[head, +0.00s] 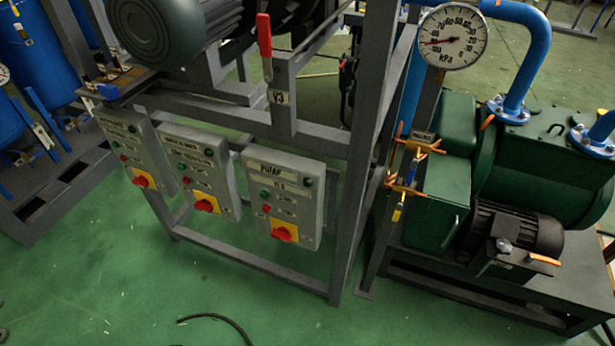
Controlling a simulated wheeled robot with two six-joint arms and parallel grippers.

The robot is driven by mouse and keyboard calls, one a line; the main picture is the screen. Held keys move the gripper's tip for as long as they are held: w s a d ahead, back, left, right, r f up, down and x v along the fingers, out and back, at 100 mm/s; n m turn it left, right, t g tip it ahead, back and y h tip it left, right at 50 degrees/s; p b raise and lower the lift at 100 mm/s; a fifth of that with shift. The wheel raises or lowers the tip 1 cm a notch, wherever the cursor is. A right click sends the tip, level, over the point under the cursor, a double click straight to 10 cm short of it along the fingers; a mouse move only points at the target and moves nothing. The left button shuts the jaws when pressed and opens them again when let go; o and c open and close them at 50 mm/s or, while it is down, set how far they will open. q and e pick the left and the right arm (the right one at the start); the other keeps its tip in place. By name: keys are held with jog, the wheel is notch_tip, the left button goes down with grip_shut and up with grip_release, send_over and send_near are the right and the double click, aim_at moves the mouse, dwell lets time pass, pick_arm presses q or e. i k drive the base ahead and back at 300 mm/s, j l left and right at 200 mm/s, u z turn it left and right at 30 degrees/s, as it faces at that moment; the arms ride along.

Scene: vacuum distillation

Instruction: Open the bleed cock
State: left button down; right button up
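Neither of my grippers shows in the head view. Small valve fittings (408,178) with orange arms and brass-coloured bodies sit on a grey upright, below the round kPa gauge (452,37) and left of the green pump. A short yellow handle (397,214) hangs down at the bottom of these fittings. No label I can read says which of these is the bleed cock, and the fittings are too small to tell open from closed.
Three grey control boxes with red knobs hang on the frame; the right one (292,195) reads PUMP. The green pump (540,165) with blue pipes (532,60) and a dark motor (510,232) fills the right. Blue tanks (40,50) stand at left. Green floor in front is mostly clear.

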aim_at(396, 217)
jog(key=l+z, duration=1.1)
jog(key=i+j, duration=0.05)
jog(key=j, duration=0.05)
